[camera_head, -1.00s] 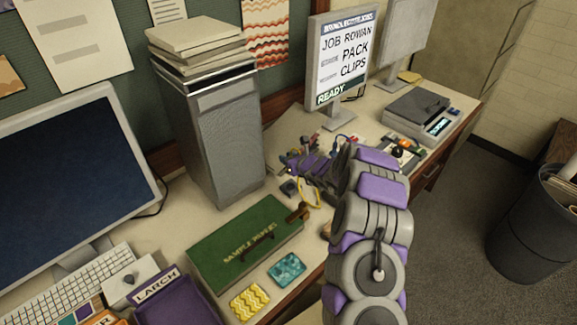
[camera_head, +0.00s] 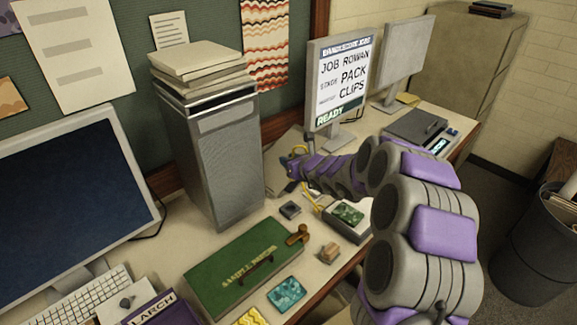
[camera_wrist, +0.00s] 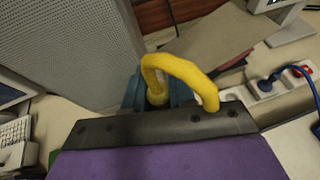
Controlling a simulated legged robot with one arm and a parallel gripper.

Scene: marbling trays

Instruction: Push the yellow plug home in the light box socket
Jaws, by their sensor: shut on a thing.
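My gripper (camera_head: 293,165) reaches over the desk beyond the metal cabinet, and its fingertips are small in the head view. In the wrist view, its blue-grey fingers (camera_wrist: 157,97) are closed around the yellow plug (camera_wrist: 156,96), of which only the upper part shows. A thick yellow cord (camera_wrist: 182,66) arches from it back over the gripper's dark edge. The plug's front end is hidden. A low white box with a green marbled top (camera_head: 347,213), perhaps the light box, stands beside my arm. I cannot make out its socket, nor whether the plug touches one.
A grey cabinet (camera_head: 222,155) stands close left of my gripper. A dark block (camera_head: 290,210), a small brown block (camera_head: 330,252) and a green sample box (camera_head: 245,258) lie nearer.

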